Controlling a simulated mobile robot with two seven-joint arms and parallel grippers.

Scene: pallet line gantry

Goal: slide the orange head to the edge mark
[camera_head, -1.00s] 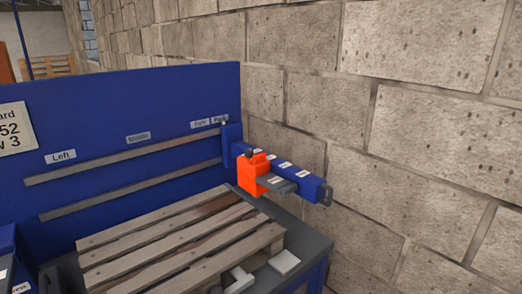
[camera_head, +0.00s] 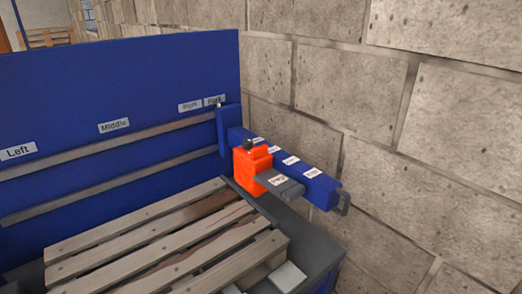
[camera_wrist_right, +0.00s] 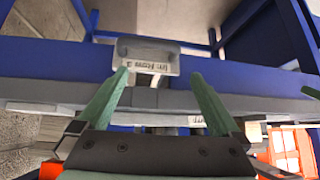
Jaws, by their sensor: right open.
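The orange head (camera_head: 249,170) sits on the side of a blue beam (camera_head: 322,190) in the head view. It is near the beam's panel end, has a dark knob on top, and a grey labelled plate (camera_head: 280,186) juts from it. Several small white labels line the beam's top, too small to read. My right gripper (camera_wrist_right: 160,75) shows only in the right wrist view, its two green fingers spread apart. A grey bracket with a label (camera_wrist_right: 147,58) lies beyond and between the fingertips; contact cannot be told. My left gripper is not in view.
A blue panel (camera_head: 120,80) with Left, Middle, Right and Park labels carries two rails. A wooden pallet (camera_head: 165,245) lies below the beam. A stone block wall (camera_head: 430,100) stands close on the right. An unclear orange object (camera_wrist_right: 290,150) shows in the right wrist view.

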